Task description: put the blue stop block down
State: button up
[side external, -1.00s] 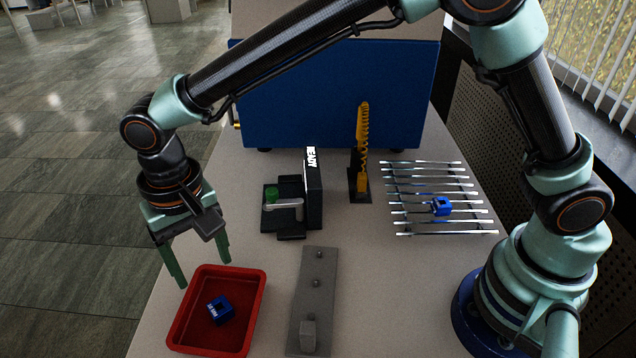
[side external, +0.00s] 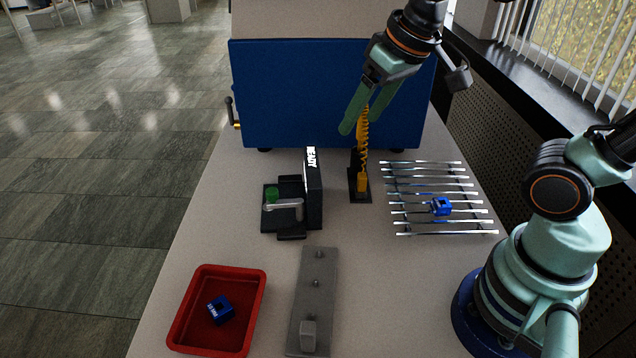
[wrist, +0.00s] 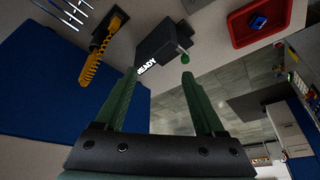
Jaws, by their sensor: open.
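Two blue blocks are in view. One blue block (side external: 220,309) with white lettering lies turned at an angle inside the red tray (side external: 258,305); it also shows in the wrist view (wrist: 257,20). The other blue block (side external: 441,206) sits on the wire rack (side external: 405,183) at the right. My gripper (side external: 357,122) is open and empty, raised high in front of the blue panel, near the yellow coiled cord. In the wrist view, its two green fingers (wrist: 158,77) are apart with nothing between them.
A small black press (side external: 314,195) with a READY display, a green part (side external: 271,194) and a grey lever stands mid-table. A grey plate (side external: 318,275) with pegs lies right of the tray. The yellow coiled cord (side external: 363,150) stands before the blue panel (side external: 290,95).

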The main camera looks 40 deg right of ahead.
jog(key=shift+t+h, duration=0.3)
jog(key=shift+t, duration=0.1)
jog(key=d, duration=0.1)
jog(key=s+d, duration=0.2)
jog(key=shift+s+d+f, duration=0.25)
jog(key=shift+f, duration=0.05)
